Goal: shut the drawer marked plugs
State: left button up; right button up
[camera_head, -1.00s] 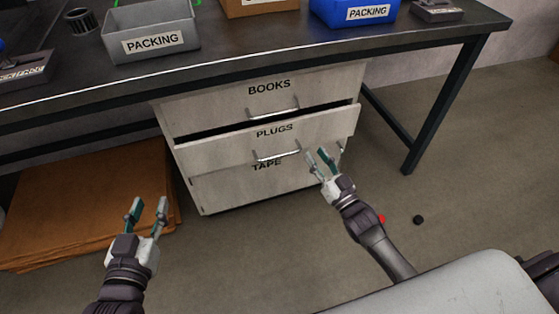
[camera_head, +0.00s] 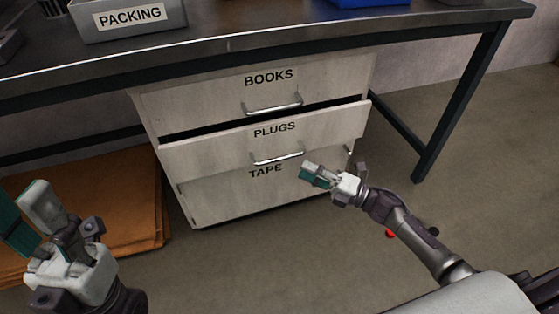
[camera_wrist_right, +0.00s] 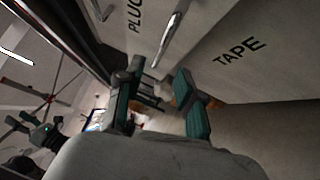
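The drawer marked PLUGS (camera_head: 225,143) is the middle one in the cabinet and stands partly pulled out, with a dark gap above its front. Its metal handle (camera_head: 277,158) shows in the head view and in the right wrist view (camera_wrist_right: 172,35). My right gripper (camera_head: 314,175) is just right of and below that handle, apart from it, with its fingers pointing left. In the right wrist view its two fingers (camera_wrist_right: 160,98) are spread with nothing held between them. My left gripper (camera_head: 28,218) is open and empty at the lower left, far from the drawer.
The BOOKS drawer (camera_head: 210,100) above looks shut; the TAPE drawer (camera_head: 230,200) is below. The table (camera_head: 230,43) overhangs the cabinet, with a grey PACKING bin (camera_head: 160,30) on top. Flat brown cardboard (camera_head: 110,205) lies at left.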

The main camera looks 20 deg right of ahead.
aim_at(280, 159)
jog(key=b+x, duration=0.1)
jog(key=x, duration=0.7)
jog(key=shift+w+a+b, duration=0.25)
jog(key=shift+w+b, duration=0.05)
jog(key=shift+b, duration=0.1)
grip_shut()
